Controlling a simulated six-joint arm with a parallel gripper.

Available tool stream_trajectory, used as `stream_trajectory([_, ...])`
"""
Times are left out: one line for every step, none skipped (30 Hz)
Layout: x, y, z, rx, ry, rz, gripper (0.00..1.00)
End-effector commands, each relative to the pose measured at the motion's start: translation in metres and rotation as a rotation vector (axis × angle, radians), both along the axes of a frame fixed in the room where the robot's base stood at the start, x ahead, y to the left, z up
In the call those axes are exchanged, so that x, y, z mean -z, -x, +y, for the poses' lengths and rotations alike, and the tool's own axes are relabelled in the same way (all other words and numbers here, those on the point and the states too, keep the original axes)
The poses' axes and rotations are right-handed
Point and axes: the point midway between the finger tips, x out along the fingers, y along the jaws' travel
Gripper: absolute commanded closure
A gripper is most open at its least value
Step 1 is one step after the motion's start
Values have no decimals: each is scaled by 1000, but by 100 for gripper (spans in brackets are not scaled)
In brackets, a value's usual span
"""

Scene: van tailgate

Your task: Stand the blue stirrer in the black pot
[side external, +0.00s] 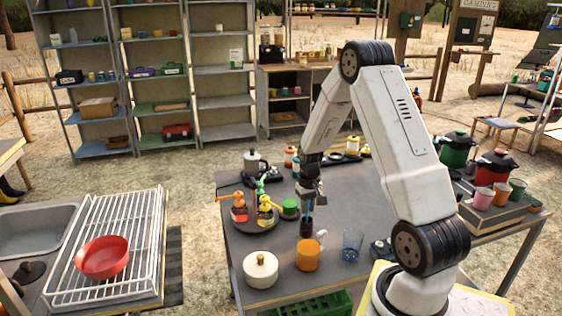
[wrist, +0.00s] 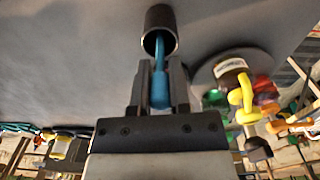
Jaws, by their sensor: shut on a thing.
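The blue stirrer (wrist: 160,88) is held between the two fingers of my gripper (wrist: 161,80), which is shut on it. Its thin shaft reaches into the open mouth of the black pot (wrist: 160,17) in the wrist view; its tip is hidden inside. In the side view the black pot (side external: 306,228) is a small dark cylinder standing on the grey table. My gripper (side external: 308,194) is straight above it, pointing down, with a little blue of the stirrer (side external: 309,201) showing. I cannot tell whether the stirrer touches the pot's bottom.
An orange mug (side external: 307,256), a white lidded pot (side external: 261,271) and a clear glass (side external: 352,245) stand in front of the black pot. A kettle (side external: 255,163) stands further back.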

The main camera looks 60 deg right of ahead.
Motion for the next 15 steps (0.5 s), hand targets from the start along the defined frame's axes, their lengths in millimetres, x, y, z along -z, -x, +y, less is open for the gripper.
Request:
stream_trajectory([1,0,0,0,-1,1,100])
stream_trajectory([2,0,0,0,-1,1,100])
stream_trajectory([3,0,0,0,-1,1,100])
stream_trajectory([3,0,0,0,-1,1,71])
stream_trajectory([3,0,0,0,-1,1,61])
stream_trajectory([3,0,0,0,-1,1,49])
stream_trajectory([3,0,0,0,-1,1,42])
stream_trajectory([3,0,0,0,-1,1,42])
stream_trajectory([3,0,0,0,-1,1,42])
stream_trajectory([3,0,0,0,-1,1,42])
stream_trajectory([3,0,0,0,-1,1,42])
stream_trajectory([3,0,0,0,-1,1,42])
stream_trajectory([3,0,0,0,-1,1,42])
stream_trajectory([3,0,0,0,-1,1,42])
stream_trajectory([2,0,0,0,0,0,42])
